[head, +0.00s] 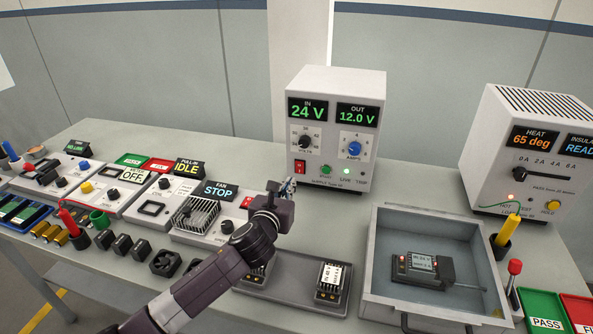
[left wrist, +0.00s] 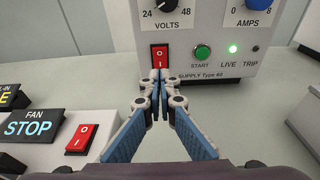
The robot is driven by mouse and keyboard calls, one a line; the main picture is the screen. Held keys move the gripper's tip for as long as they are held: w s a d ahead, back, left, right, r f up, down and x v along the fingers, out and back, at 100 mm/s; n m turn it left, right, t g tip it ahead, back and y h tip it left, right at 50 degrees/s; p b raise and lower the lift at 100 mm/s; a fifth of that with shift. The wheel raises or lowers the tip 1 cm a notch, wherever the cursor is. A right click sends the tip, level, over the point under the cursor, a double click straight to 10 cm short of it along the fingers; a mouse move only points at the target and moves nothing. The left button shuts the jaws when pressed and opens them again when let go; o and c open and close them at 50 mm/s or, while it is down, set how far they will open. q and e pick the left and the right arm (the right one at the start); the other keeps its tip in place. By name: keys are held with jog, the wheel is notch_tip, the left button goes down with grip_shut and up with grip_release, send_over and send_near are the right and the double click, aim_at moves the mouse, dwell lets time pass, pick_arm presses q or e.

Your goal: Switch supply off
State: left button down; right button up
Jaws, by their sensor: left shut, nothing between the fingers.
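The supply (head: 334,125) is a white box at the back of the bench, reading 24 V in and 12.0 V out. Its red rocker switch (head: 299,167) is at the lower left of its front. The switch (left wrist: 160,56) also shows in the left wrist view, directly beyond my fingertips. A green START button (left wrist: 202,53) is beside it, and the LIVE lamp (left wrist: 232,48) glows green. My left gripper (left wrist: 159,76) is shut and empty, its tips just below or at the switch; contact cannot be told. In the head view the left gripper (head: 288,186) is in front of the supply. My right gripper is not in view.
A second red switch (left wrist: 82,139) is left of my gripper beside the FAN STOP display (left wrist: 32,126). A grey tray (head: 372,260) with a device is at right, near a heat tester (head: 530,150). Several other units and parts fill the bench's left side.

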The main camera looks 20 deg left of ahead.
aim_at(299, 166)
pick_arm(q)
jog(key=x, duration=0.4)
jog(key=r+x, duration=0.1)
jog(key=x, duration=0.2)
jog(key=shift+w, duration=0.15)
jog(key=shift+p, duration=0.3)
